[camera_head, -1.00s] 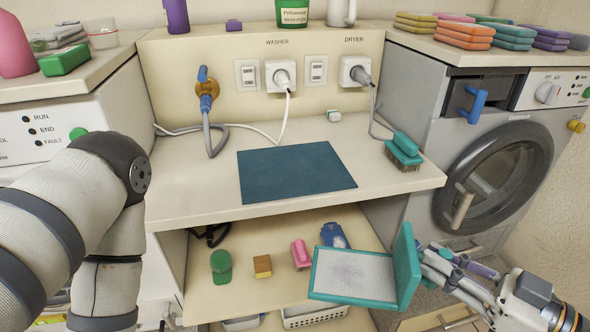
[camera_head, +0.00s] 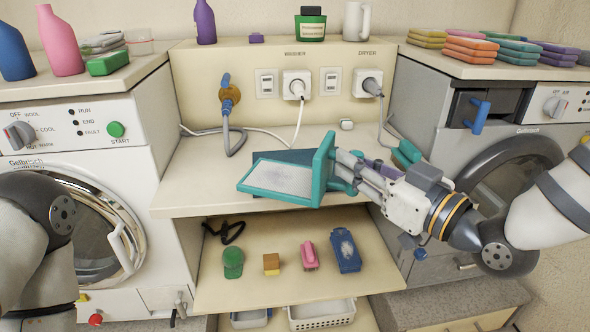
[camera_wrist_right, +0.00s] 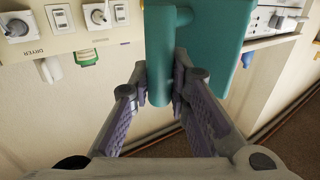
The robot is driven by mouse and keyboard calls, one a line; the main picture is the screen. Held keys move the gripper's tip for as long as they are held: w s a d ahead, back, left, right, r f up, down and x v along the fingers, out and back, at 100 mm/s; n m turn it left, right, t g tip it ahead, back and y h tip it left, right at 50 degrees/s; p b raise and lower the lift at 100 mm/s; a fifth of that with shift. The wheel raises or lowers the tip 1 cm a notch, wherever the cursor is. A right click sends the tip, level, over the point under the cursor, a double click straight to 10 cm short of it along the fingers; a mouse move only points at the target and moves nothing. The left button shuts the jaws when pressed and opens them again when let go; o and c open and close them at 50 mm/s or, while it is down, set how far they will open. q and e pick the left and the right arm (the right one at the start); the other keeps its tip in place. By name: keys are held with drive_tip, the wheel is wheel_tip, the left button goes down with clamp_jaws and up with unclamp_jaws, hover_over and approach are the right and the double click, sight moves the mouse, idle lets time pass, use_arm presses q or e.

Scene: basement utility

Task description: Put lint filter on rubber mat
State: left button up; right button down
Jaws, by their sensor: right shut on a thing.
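The lint filter (camera_head: 283,182) has a teal frame with a pale mesh panel and an upright teal end plate. My right gripper (camera_head: 345,175) is shut on it at the end plate and holds it over the counter. In the right wrist view, the teal part of the filter (camera_wrist_right: 215,40) sits between the gripper's fingers (camera_wrist_right: 170,90). The dark blue rubber mat (camera_head: 296,156) lies on the counter behind and below the filter, which hides most of it. My left gripper is out of view; only my left arm shows at the left.
A teal brush (camera_head: 407,152) stands on the counter right of the filter, partly hidden by my gripper. A white cable and a grey hose cross the counter's back. The lower shelf (camera_head: 215,292) holds a green brush (camera_head: 233,263), a pink item (camera_head: 309,256) and a blue item (camera_head: 345,250).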

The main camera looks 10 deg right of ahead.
wheel_tip(320, 180, up, 6)
drive_tip(key=a+f+m+t+h, duration=0.1)
drive_tip(key=a+m+t+h, duration=0.1)
drive_tip(key=m+h, duration=0.15)
drive_tip(key=w+d+f+b, duration=0.1)
drive_tip(key=w+f, duration=0.2)
drive_tip(key=w, duration=0.1)
drive_tip(key=w+d+f+h+b, duration=0.1)
drive_tip(key=w+d+f, duration=0.1)
drive_tip(key=w, duration=0.3)
drive_tip(key=w+d+f+h+b, duration=0.1)
drive_tip(key=w+f, duration=0.3)
drive_tip(key=shift+w+d+m, duration=0.2)
drive_tip(key=shift+d+m, duration=0.05)
drive_tip(key=shift+d, duration=0.1)
wheel_tip(320, 180, down, 3)
drive_tip(key=shift+w+f, duration=0.1)
drive_tip(key=shift+f, duration=0.05)
drive_tip(key=c, duration=1.5)
unclamp_jaws()
drive_tip(key=shift+f, duration=0.1)
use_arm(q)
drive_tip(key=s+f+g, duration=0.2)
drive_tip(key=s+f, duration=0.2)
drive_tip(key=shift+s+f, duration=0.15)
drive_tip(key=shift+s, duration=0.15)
